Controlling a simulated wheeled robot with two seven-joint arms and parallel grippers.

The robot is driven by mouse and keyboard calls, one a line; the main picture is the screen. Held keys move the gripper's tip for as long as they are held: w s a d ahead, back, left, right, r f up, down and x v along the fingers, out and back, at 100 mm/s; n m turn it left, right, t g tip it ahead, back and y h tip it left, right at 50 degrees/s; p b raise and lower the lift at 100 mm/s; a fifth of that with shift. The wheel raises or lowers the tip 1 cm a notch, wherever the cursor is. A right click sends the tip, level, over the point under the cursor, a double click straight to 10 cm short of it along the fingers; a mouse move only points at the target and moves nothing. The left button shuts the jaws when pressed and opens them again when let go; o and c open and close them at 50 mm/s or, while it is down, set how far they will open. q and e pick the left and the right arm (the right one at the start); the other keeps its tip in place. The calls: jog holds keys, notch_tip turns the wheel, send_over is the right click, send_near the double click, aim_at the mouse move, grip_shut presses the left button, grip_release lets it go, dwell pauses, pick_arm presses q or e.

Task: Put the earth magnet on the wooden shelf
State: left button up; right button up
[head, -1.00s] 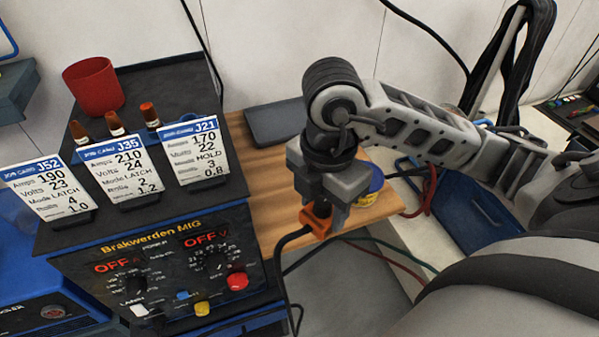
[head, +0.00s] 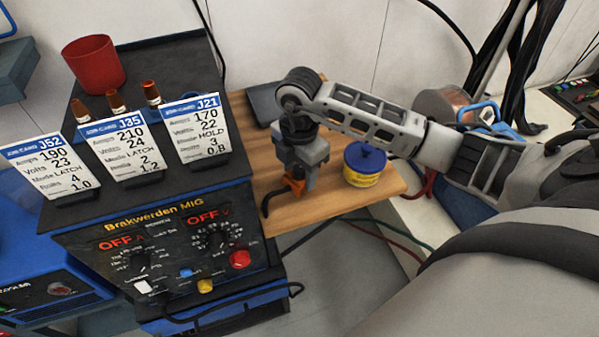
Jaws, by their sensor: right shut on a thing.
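My right gripper (head: 296,178) points down over the wooden shelf (head: 385,187) and is shut on the earth magnet (head: 294,186). The magnet is orange, with a black cable (head: 267,201) curving down from it toward the shelf's front edge. The gripper fingers hide part of the magnet. It is low over the front left of the shelf; I cannot tell whether it touches the wood. My left gripper is not in view.
A yellow tub with a blue lid (head: 364,164) stands on the shelf right of the gripper. A dark flat object (head: 262,103) lies at the shelf's back. The welding machine (head: 170,245) with job cards borders the shelf on the left. Bare wood shows around the gripper.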

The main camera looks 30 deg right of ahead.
jog(key=shift+f, duration=0.65)
jog(key=o, duration=1.5)
jog(key=shift+f, duration=0.2)
jog(key=shift+r, duration=0.2)
notch_tip(320, 180, up, 12)
jog(key=shift+s+f, duration=0.1)
